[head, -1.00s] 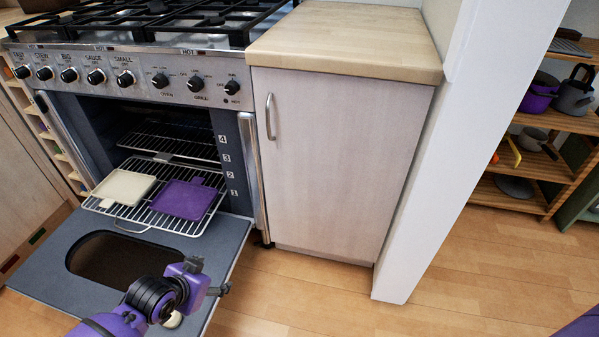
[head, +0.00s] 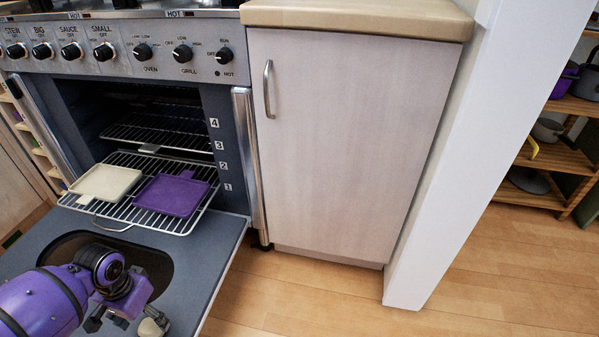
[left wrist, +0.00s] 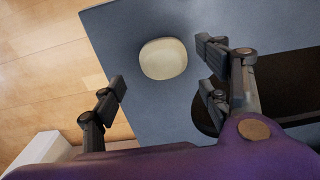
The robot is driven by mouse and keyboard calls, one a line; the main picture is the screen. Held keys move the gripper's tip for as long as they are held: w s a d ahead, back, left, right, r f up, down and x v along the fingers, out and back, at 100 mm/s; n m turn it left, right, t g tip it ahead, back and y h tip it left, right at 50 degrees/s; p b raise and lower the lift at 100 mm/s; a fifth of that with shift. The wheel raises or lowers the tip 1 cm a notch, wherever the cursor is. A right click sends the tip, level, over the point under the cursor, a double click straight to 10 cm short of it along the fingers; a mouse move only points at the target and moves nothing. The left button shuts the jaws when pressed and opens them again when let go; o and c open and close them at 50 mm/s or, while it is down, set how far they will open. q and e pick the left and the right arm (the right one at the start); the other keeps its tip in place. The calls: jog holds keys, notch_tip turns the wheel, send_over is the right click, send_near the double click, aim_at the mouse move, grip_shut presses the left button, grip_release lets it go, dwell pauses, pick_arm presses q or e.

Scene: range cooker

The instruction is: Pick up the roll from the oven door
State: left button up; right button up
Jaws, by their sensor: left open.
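The roll (head: 150,327) is a small pale cream, rounded piece lying on the open oven door (head: 215,262) near its front edge. In the left wrist view the roll (left wrist: 163,58) lies flat on the grey door, a little beyond the fingertips and between their lines. My left gripper (head: 128,318) is over the door, with its fingers apart and nothing between them. In the left wrist view the left gripper (left wrist: 162,90) shows both fingers spread, apart from the roll. In the head view the gripper partly hides the roll. My right gripper is not in view.
A wire rack (head: 185,226) juts from the oven with a cream tray (head: 105,182) and a purple tray (head: 172,194) on it. The door has a dark window (head: 150,262). A cabinet (head: 340,150) stands to the right; open wooden floor lies in front.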

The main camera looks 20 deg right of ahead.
aim_at(149, 325)
pick_arm(q)
jog(key=f, duration=0.1)
jog(key=f+b, duration=0.1)
jog(key=f, duration=0.1)
jog(key=f+b, duration=0.1)
jog(key=shift+a+f, duration=0.25)
jog(key=shift+f, duration=0.05)
jog(key=shift+r, duration=0.15)
jog(key=shift+s, duration=0.1)
jog(key=c, duration=1.2)
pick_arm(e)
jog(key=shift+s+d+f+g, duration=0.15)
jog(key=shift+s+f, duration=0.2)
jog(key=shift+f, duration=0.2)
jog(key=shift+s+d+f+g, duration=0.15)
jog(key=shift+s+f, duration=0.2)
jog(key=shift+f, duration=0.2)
pick_arm(q)
jog(key=shift+r, duration=0.1)
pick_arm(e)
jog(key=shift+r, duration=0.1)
